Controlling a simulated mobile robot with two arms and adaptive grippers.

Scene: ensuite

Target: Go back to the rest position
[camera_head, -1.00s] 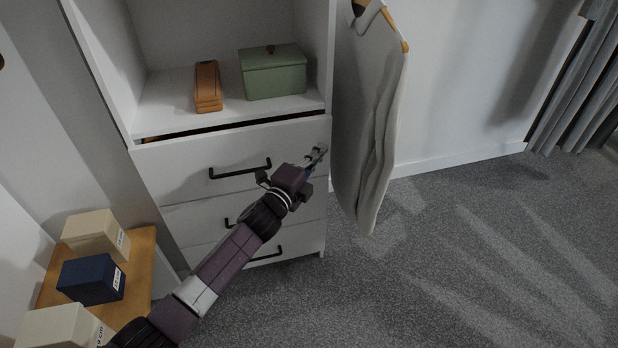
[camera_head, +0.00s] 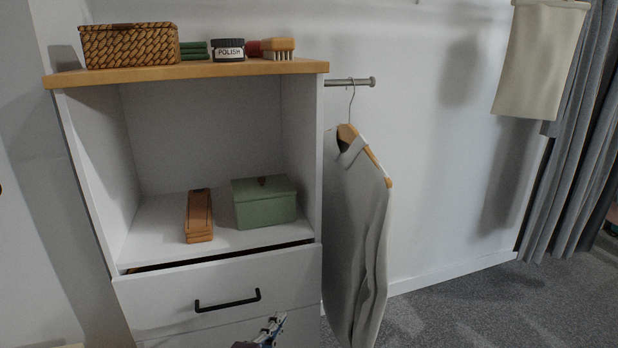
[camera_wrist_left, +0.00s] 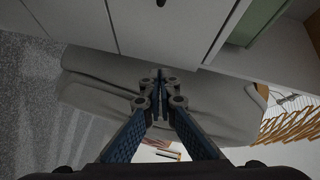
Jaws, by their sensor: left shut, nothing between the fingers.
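My left gripper (camera_head: 274,325) shows at the bottom edge of the head view, in front of the white drawer fronts and just left of the hanging grey shirt (camera_head: 358,240). Most of its arm is out of the picture. In the left wrist view the blue-padded fingers of this gripper (camera_wrist_left: 160,80) meet at the tips with nothing between them. The grey shirt (camera_wrist_left: 95,90) lies behind the fingers there, and I cannot tell how near it is. My right gripper is in neither view.
The white cabinet's top drawer (camera_head: 220,285) has a dark gap above it. A brown case (camera_head: 198,216) and a green box (camera_head: 264,204) stand in the open shelf. A woven basket (camera_head: 130,46) and polish jar (camera_head: 228,50) stand on top. Carpet (camera_head: 470,310) is clear at right.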

